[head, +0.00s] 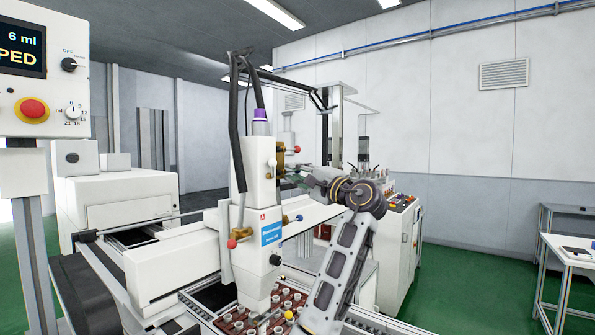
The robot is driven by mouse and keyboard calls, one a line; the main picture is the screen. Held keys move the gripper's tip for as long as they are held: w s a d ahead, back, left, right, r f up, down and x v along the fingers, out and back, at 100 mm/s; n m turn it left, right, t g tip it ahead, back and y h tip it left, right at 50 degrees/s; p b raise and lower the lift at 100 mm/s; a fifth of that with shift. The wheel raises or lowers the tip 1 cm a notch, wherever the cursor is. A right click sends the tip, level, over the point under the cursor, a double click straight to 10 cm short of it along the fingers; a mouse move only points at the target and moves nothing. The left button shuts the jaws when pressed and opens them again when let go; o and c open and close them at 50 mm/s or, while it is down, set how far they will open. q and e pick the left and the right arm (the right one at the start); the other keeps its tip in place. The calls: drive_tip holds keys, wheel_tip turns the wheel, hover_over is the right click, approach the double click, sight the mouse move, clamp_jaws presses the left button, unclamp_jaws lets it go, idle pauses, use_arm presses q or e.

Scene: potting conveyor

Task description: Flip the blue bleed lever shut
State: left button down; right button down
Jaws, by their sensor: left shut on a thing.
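The blue bleed lever (299,217) shows as a blue ball on a short stem, on the right side of the white dispensing head (258,170). The stem points to the right, roughly level. My left gripper (304,181) is above the blue ball in the picture, close to the brass fittings on the right side of the head. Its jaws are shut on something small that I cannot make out. The wrist and forearm hide what is behind them. My right gripper is not in view.
Red-ball levers stick out at the upper right (297,149) and lower left (232,243) of the head. A tray of small pots (265,322) lies under the nozzle. A control panel (40,70) stands at left. Green floor is open at right, near a white table (575,250).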

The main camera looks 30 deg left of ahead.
use_arm(q)
drive_tip(key=shift+f+m, duration=0.15)
drive_tip(key=shift+m, duration=0.45)
drive_tip(key=c, duration=1.3)
unclamp_jaws()
drive_tip(key=v, duration=1.2)
drive_tip(key=shift+s, duration=0.15)
